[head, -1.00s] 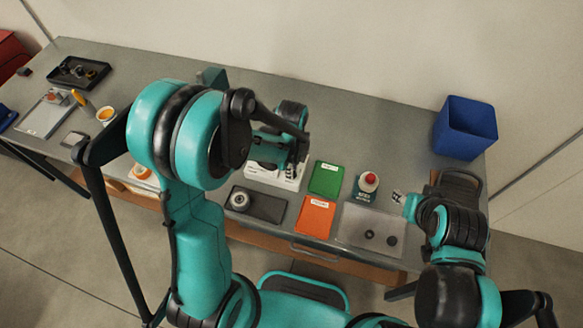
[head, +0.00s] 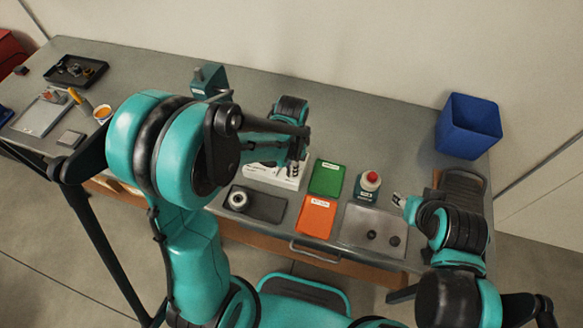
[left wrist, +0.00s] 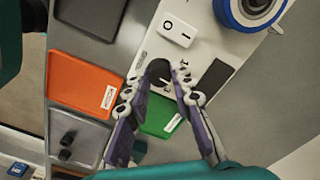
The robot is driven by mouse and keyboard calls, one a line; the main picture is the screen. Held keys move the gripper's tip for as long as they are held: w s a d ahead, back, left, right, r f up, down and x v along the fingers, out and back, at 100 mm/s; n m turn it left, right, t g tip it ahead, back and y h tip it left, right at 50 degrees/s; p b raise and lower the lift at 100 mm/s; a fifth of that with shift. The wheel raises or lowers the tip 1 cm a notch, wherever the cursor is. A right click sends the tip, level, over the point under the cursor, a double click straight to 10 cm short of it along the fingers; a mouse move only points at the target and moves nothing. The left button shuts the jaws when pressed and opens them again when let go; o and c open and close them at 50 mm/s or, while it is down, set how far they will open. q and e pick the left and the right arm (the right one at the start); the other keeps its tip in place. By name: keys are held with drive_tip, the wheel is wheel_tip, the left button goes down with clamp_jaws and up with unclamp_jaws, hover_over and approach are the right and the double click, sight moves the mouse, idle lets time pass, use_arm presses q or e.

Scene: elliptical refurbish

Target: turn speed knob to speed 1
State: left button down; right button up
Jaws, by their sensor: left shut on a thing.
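The white machine (head: 262,172) stands on the bench, partly hidden under my left arm in the head view. Its white top (left wrist: 200,25) shows in the left wrist view, with a black round speed knob (left wrist: 158,71). My left gripper (left wrist: 157,84) is shut on the knob, with a finger at either side. The knob's pointer and the speed marks cannot be read. In the head view my left gripper (head: 290,167) is over the right end of the machine. My right gripper (head: 398,199) hangs over the grey tray, away from the machine; its jaw opening is too small to tell.
A white rocker switch (left wrist: 177,29) and a blue-rimmed round part (left wrist: 250,8) are near the knob. Green (head: 326,177) and orange (head: 317,216) pads, a red-button box (head: 368,185) and a grey tray (head: 362,217) lie to the right. A blue bin (head: 468,126) stands at the back right.

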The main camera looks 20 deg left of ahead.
use_arm(q)
drive_tip(key=n+b, duration=0.1)
drive_tip(key=n, duration=0.4)
drive_tip(key=shift+n, duration=0.3)
drive_tip(key=shift+n+b, duration=0.35)
drive_tip(key=shift+n, duration=1.75)
drive_tip(key=c, duration=1.3)
unclamp_jaws()
wheel_tip(320, 180, up, 12)
